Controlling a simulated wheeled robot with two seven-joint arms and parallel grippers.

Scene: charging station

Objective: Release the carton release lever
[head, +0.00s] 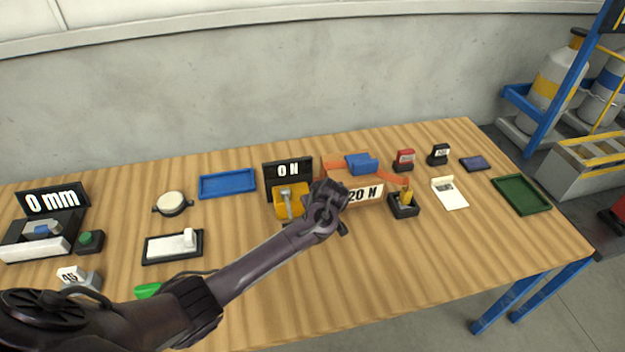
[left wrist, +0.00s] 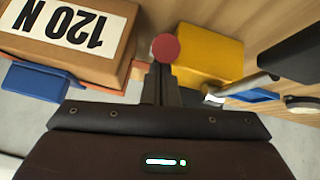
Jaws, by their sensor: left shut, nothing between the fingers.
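The brown carton (head: 345,192) with a "120 N" label stands near the middle of the table; part of it is behind my left gripper. It also shows in the left wrist view (left wrist: 120,65), with its label upside down. A yellow box (head: 284,207) with a grey lever (head: 287,205) stands left of the carton. In the left wrist view, a red round knob (left wrist: 166,47) lies just past my left gripper's fingertips (left wrist: 163,68), between the carton and the yellow box (left wrist: 208,55). The fingers are shut and empty. I cannot tell whether they touch the knob.
A "0 N" display (head: 288,169) stands behind the yellow box. A black box with a yellow lever (head: 407,195) stands right of the carton. A blue tray (head: 228,184) lies left and a green tray (head: 522,194) far right. The front right tabletop is clear.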

